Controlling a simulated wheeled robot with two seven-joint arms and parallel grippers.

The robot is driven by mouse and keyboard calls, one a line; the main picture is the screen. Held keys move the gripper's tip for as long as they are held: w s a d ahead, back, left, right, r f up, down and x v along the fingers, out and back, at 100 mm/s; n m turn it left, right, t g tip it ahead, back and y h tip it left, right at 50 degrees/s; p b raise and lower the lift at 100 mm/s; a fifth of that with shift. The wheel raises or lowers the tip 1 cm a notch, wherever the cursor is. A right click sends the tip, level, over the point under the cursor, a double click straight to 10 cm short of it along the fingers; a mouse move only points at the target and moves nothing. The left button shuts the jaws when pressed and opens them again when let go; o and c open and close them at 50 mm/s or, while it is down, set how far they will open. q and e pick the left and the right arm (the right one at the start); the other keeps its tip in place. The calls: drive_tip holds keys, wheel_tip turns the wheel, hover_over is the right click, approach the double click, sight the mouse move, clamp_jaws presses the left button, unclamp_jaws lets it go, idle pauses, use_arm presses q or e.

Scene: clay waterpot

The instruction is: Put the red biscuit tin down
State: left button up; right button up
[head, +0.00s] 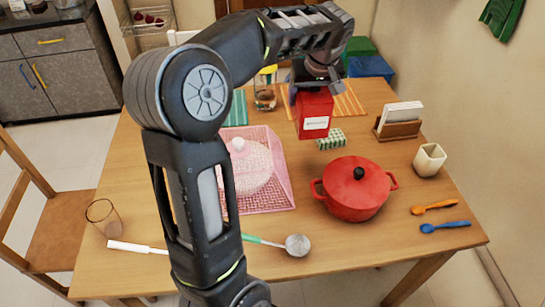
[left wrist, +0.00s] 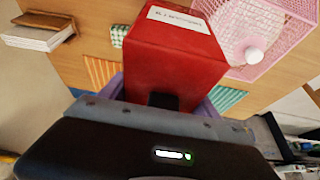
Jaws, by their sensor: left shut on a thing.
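The red biscuit tin (head: 313,114) has a white label and hangs below my left gripper (head: 316,88), toward the far side of the table. In the left wrist view the tin (left wrist: 172,62) fills the middle, and a dark finger of my left gripper (left wrist: 164,102) lies against it. The gripper is shut on the tin, which looks held above the table (head: 390,245); the exact gap under it cannot be told. My right gripper is not in view.
A green checked box (head: 330,139) is close to the tin. Around it are a pink mesh cover (head: 280,195), a red pot (head: 356,190), a napkin holder (head: 398,129), and striped mats (head: 349,100). A purple thing (left wrist: 208,106) is partly hidden behind the tin.

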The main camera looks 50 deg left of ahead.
use_arm(q)
drive_tip(key=b, duration=0.5)
hover_over(303, 163)
wheel_tip(303, 163, down, 8)
drive_tip(key=shift+a+f, duration=0.1)
drive_tip(key=shift+f, duration=2.4)
drive_tip(key=shift+f, duration=2.5)
